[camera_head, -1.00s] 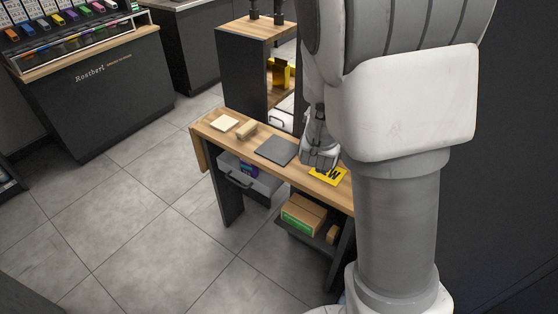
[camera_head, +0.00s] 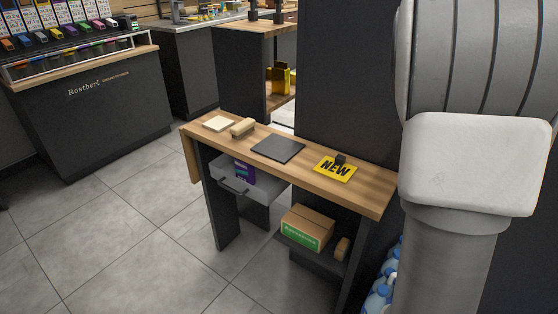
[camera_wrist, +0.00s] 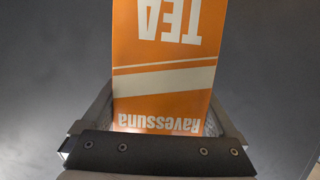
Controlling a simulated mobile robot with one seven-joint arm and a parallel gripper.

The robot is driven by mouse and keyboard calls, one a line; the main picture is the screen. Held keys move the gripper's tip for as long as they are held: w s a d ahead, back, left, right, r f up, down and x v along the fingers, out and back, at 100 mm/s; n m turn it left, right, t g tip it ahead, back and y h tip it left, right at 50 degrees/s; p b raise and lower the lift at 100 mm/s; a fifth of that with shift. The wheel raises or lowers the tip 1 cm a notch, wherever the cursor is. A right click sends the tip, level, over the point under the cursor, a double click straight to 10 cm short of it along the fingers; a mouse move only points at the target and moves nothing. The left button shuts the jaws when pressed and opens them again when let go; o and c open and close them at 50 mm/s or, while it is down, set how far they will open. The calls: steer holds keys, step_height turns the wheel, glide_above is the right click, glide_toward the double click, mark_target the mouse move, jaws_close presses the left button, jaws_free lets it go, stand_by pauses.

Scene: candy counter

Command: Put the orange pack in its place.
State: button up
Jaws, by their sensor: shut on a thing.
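The orange pack (camera_wrist: 165,50) fills the upper middle of the wrist view. It has a white stripe and the words "TEA" and "Ravessuna", which appear upside down. My gripper (camera_wrist: 160,118) is shut on it, with one finger at each side of its near end. The pack's far end is cut off by the picture's top edge. Neither the gripper nor the pack shows in the head view, where only part of my arm stands at the right. No spot marked for the pack can be made out.
A wooden table (camera_head: 360,187) bears a yellow "NEW" sign (camera_head: 335,170), a dark flat pad (camera_head: 278,149) and a pale pad (camera_head: 218,124). Below are an open drawer (camera_head: 262,190) and a cardboard box (camera_head: 305,226). A dark counter (camera_head: 90,110) stands left. The floor (camera_head: 140,215) between is clear.

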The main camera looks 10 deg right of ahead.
steer(key=shift+w+a+f+b, duration=0.65)
steer(key=shift+w+a+f, duration=0.6)
steer(key=shift+f, duration=0.65)
steer(key=shift+w+a+f+b, duration=0.7)
steer(key=shift+w+a+f, duration=0.55)
steer(key=shift+f, duration=0.65)
steer(key=shift+w+a+f+b, duration=0.65)
steer(key=shift+w+a+f, duration=0.6)
steer(key=shift+f, duration=0.65)
steer(key=shift+f, duration=0.15)
steer(key=o, duration=1.1)
steer(key=shift+o, duration=0.2)
